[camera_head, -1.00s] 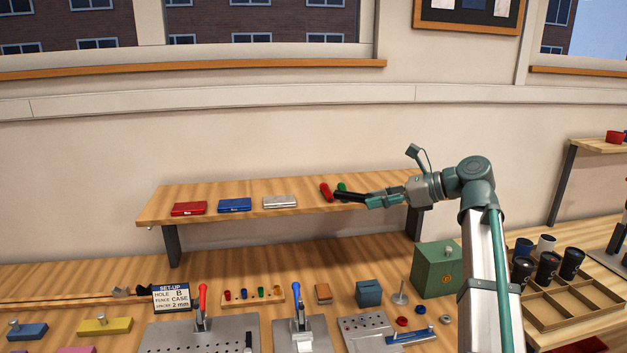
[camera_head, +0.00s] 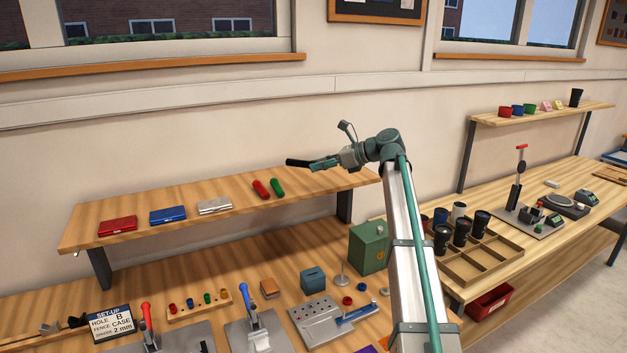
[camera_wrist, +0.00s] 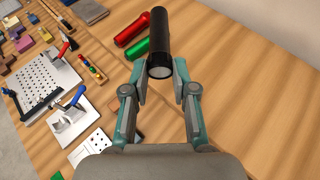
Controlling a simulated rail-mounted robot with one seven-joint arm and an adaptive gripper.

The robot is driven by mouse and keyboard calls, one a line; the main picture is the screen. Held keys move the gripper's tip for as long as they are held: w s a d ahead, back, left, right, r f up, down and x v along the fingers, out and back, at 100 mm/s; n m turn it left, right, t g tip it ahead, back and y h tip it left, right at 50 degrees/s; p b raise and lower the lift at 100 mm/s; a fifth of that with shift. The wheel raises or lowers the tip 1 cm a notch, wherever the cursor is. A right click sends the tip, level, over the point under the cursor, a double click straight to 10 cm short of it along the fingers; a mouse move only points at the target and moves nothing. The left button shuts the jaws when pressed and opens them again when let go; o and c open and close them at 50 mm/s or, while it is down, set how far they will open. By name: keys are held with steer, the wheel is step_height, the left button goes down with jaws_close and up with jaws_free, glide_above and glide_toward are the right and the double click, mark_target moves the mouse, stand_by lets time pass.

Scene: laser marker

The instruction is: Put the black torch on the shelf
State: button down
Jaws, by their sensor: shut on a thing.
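The black torch (camera_head: 298,162) is held in my gripper (camera_head: 316,164), raised over the right part of the wooden shelf (camera_head: 330,181). In the wrist view the black torch (camera_wrist: 158,38) points away from me between the fingertips of my gripper (camera_wrist: 163,78), which is shut on it. On the shelf, a red torch (camera_head: 261,189) and a green torch (camera_head: 277,187) lie side by side, just left of the held torch. They also show in the wrist view as the red torch (camera_wrist: 132,29) and the green torch (camera_wrist: 137,48). The black torch looks apart from the shelf surface.
A red case (camera_head: 118,226), a blue case (camera_head: 168,215) and a silver case (camera_head: 214,206) lie further left on the shelf. Its right end is bare. Below stand jigs and a green box (camera_head: 369,247). A second shelf (camera_head: 541,112) holds cups at the right.

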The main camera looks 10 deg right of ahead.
steer(key=p, duration=0.1)
glide_above(317, 189)
steer(key=f, duration=0.4)
steer(key=shift+a+f, duration=0.2)
steer(key=shift+f, duration=1.65)
steer(key=shift+p, duration=0.3)
steer(key=c, duration=0.9)
jaws_free()
steer(key=shift+f, duration=0.15)
steer(key=shift+s+d+r, duration=0.15)
steer(key=shift+d+r, duration=0.05)
steer(key=shift+r, duration=0.05)
steer(key=b+v, duration=0.2)
steer(key=v, duration=0.9)
steer(key=shift+d+r+b, duration=0.1)
steer(key=shift+d+b, duration=0.1)
steer(key=shift+b, duration=0.1)
